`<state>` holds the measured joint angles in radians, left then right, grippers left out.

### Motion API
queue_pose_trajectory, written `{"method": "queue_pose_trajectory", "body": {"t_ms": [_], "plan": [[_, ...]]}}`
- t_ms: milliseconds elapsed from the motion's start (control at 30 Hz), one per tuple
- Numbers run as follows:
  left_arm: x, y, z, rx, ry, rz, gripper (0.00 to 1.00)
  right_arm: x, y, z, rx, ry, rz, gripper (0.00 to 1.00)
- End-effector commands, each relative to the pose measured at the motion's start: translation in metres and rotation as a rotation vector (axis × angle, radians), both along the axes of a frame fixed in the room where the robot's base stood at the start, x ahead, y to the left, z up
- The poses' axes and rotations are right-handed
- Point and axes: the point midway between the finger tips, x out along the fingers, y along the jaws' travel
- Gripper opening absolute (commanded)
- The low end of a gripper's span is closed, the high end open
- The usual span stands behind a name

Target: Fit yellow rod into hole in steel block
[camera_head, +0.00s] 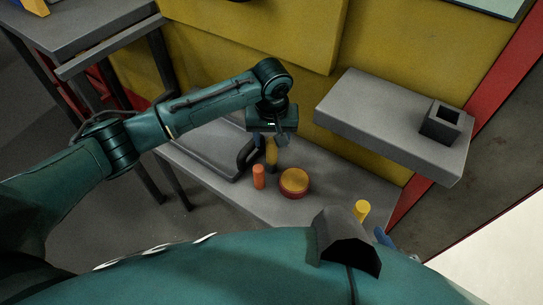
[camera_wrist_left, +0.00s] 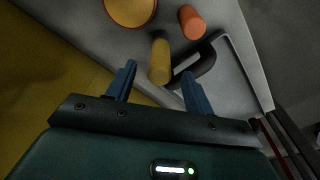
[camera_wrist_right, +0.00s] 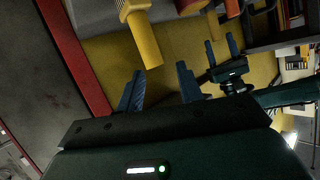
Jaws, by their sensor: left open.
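A yellow rod (camera_head: 271,157) stands on the lower grey shelf, directly by my left gripper (camera_head: 275,140). In the left wrist view the rod (camera_wrist_left: 160,58) shows between the two fingertips of the left gripper (camera_wrist_left: 158,72), which is open; contact cannot be told. A second yellow piece (camera_head: 362,210), with a wider head, shows at the right. In the right wrist view this piece (camera_wrist_right: 145,38) is just ahead of my right gripper (camera_wrist_right: 160,70), whose fingers are apart and empty. The steel block (camera_head: 440,124) with a square hole sits on the upper grey shelf at right.
An orange cylinder (camera_head: 258,176) and a round yellow-and-red piece (camera_head: 294,183) stand near the rod. A black curved handle (camera_head: 248,155) is close to the left gripper. The upper shelf (camera_head: 375,112) is clear left of the block. A yellow wall stands behind.

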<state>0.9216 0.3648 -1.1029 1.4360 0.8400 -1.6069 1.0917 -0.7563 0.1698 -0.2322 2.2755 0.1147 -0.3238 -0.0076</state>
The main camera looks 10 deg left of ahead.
Motion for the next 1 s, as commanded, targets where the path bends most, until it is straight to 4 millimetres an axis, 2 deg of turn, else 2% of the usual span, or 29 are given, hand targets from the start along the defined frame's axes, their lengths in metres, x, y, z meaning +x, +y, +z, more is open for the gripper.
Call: {"method": "queue_pose_trajectory", "body": {"t_ms": [33,267,400,567,867,1000], "plan": [[0.001,0.0,-0.008,0.001,0.001,0.0,0.52,-0.001,-0.002,0.0,-0.001,-0.006,-0.004,0.36],[0.003,0.001,-0.024,0.0,-0.001,0.0,0.52,-0.001,-0.005,0.003,-0.004,-0.022,-0.011,0.36],[0.005,0.002,-0.047,0.002,-0.001,0.0,0.52,0.0,-0.006,0.004,-0.005,-0.044,-0.013,0.36],[0.007,0.002,-0.065,0.001,-0.002,-0.001,0.52,-0.002,-0.008,0.007,-0.007,-0.06,-0.016,0.36],[0.008,0.002,-0.068,0.0,-0.002,-0.002,0.51,-0.005,-0.008,0.01,-0.009,-0.063,-0.014,0.36],[0.008,0.002,-0.068,0.0,-0.002,-0.002,0.4,-0.005,-0.009,0.01,-0.009,-0.063,-0.014,0.36]]}}
